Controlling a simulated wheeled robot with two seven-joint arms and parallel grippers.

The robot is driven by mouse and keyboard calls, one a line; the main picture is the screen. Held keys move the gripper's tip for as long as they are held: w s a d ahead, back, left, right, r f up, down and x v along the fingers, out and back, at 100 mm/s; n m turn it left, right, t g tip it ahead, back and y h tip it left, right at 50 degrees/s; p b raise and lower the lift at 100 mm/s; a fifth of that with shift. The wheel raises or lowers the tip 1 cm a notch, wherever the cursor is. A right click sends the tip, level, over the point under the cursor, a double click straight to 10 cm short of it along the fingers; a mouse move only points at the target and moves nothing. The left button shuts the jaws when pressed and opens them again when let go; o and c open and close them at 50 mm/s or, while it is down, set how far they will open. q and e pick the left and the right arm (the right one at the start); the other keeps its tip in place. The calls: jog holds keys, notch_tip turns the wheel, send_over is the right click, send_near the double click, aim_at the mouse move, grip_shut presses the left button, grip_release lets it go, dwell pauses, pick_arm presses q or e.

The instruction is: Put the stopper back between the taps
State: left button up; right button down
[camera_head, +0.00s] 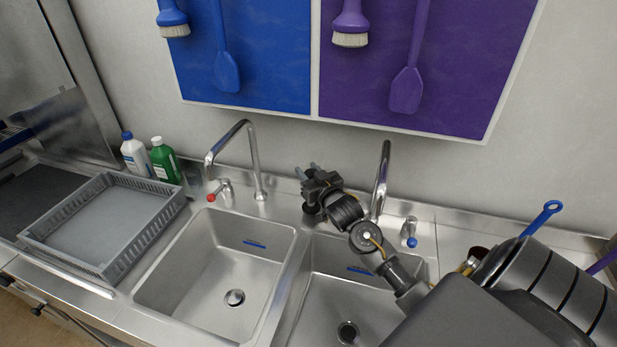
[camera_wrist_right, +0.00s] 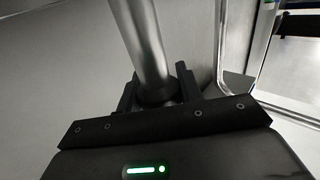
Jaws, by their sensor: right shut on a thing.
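My right gripper (camera_head: 309,172) is over the ledge behind the basins, between the left tap (camera_head: 254,158) and the right tap (camera_head: 381,182). In the right wrist view its fingers (camera_wrist_right: 157,90) are shut on a dark round piece (camera_wrist_right: 156,93), which I take to be the stopper. Most of it is hidden by the gripper. A steel pipe (camera_wrist_right: 142,40) rises from or behind this piece; I cannot tell which. In the head view a dark part shows below the gripper, close to the ledge; contact is unclear. My left gripper is not in view.
The left basin (camera_head: 170,290) has a round metal fitting (camera_head: 235,297) in its floor; the right basin (camera_head: 320,262) has a dark drain (camera_head: 348,332). Red (camera_head: 212,196) and blue (camera_head: 411,241) tap handles stand by the spouts. Bottles (camera_head: 164,160) and a grey rack (camera_head: 60,262) are left.

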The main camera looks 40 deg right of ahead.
jog(key=shift+f, duration=1.1)
jog(key=c, duration=0.9)
grip_release()
jog(key=shift+s, duration=0.15)
jog(key=s+p, duration=0.2)
jog(key=s, duration=0.2)
jog(key=s+a+p, duration=0.1)
jog(key=s, duration=0.2)
jog(key=s+a+p, duration=0.1)
jog(key=s+p, duration=0.1)
jog(key=s, duration=0.2)
jog(key=shift+s+p, duration=0.3)
jog(key=shift+p, duration=0.05)
jog(key=shift+a, duration=0.1)
